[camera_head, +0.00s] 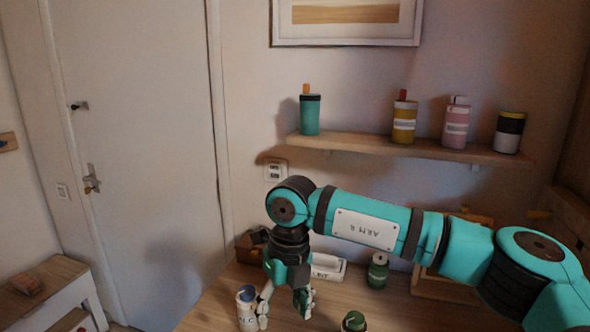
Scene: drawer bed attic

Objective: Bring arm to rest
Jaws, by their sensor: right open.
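My right arm, teal and black with a white label, comes in from the right and reaches across above the wooden desk (212,308). Its right gripper (284,310) points down over the desk's left part. Its fingers are spread open and I see nothing between them. My left gripper is not in view.
A green container (378,270) and a white box (328,267) stand behind the gripper. Another green container (354,322) is at the front edge of the view. A wall shelf (360,147) with several bottles hangs above. A white door (140,150) is at left.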

